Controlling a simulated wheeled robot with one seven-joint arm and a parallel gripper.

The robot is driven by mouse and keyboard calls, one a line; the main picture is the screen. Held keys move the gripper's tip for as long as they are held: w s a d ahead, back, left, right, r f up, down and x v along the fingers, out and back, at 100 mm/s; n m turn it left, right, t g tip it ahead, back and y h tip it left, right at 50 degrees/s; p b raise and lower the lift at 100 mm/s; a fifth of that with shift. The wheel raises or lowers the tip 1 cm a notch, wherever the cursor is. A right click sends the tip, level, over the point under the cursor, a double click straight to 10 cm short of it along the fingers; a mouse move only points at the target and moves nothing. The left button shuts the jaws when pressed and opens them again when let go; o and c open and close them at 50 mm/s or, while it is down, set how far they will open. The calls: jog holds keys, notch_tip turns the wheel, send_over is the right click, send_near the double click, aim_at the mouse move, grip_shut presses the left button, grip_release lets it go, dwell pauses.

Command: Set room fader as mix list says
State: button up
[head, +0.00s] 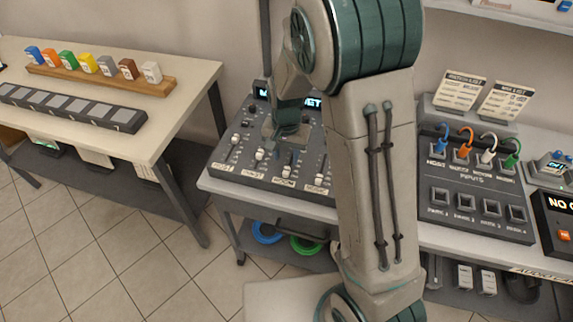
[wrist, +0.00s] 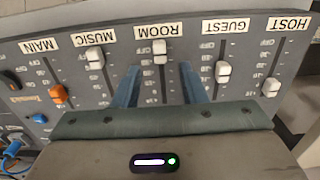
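The room fader (wrist: 160,52) has a white cap. In the wrist view, where the panel shows upside down, it sits near the OFF mark by the ROOM label (wrist: 159,30). The fader also shows small in the head view (head: 286,171). My gripper (wrist: 161,72) is open, with one blue finger on each side of the ROOM slot. The cap shows between and slightly beyond the fingertips, with gaps on both sides. The mix list (head: 507,102) is a card standing on the right-hand desk; its lines are too small to read.
The music fader (wrist: 95,57) and guest fader (wrist: 222,70) flank the room fader. The host fader (wrist: 271,87) and orange main fader (wrist: 58,93) lie farther out. A patch list (head: 461,90) stands beside the mix list. My arm covers part of the mixer (head: 222,158).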

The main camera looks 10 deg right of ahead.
aim_at(286, 170)
jog(key=shift+f, duration=2.8)
